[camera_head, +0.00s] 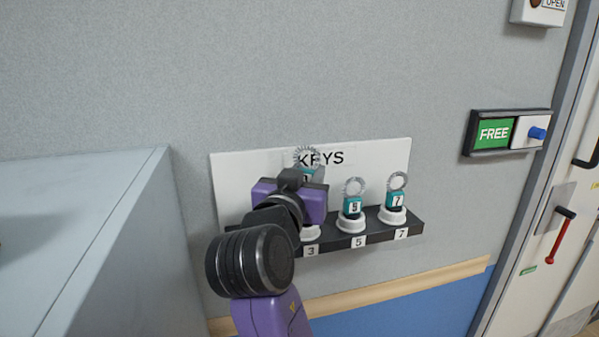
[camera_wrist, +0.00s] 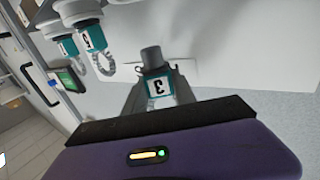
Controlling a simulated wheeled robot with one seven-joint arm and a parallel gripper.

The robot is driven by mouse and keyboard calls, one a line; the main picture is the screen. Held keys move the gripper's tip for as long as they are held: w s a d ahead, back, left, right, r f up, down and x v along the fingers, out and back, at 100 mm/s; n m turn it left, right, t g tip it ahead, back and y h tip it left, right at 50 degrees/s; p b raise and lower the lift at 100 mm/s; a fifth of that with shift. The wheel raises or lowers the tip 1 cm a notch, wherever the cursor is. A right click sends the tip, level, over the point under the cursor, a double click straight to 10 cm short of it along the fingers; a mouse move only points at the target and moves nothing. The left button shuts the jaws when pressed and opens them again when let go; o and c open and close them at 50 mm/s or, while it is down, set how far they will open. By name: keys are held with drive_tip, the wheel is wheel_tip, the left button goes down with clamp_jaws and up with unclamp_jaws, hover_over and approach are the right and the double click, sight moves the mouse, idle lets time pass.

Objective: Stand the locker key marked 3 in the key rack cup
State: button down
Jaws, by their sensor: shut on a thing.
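My gripper (camera_head: 305,180) is in front of the key rack (camera_head: 365,243) at its left part. It is shut on the locker key marked 3 (camera_wrist: 158,86), whose teal tag sits between the fingers in the wrist view. The key's clear coil (camera_head: 306,156) shows above my gripper in the head view. Its grey foot points up in the wrist view, and its tip looks free there. A white cup (camera_head: 310,234) stands behind the 3 label (camera_head: 311,251), partly hidden by my gripper. The exact gap between key and cup cannot be told.
Key 5 (camera_head: 352,206) and key 7 (camera_head: 394,201) stand in their white cups to the right, close to my gripper. The KEYS backboard (camera_head: 385,163) is right behind. A grey cabinet (camera_head: 110,230) stands left. A FREE sign (camera_head: 494,133) is on the wall.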

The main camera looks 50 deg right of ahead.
drive_tip(key=shift+f+b, duration=2.55)
drive_tip(key=shift+f, duration=0.9)
drive_tip(key=c, duration=0.9)
unclamp_jaws()
drive_tip(key=shift+c, duration=0.2)
drive_tip(key=b+v, duration=0.2)
drive_tip(key=v, duration=0.5)
drive_tip(key=shift+s+a, duration=0.2)
drive_tip(key=shift+a, duration=0.1)
drive_tip(key=shift+s, duration=0.15)
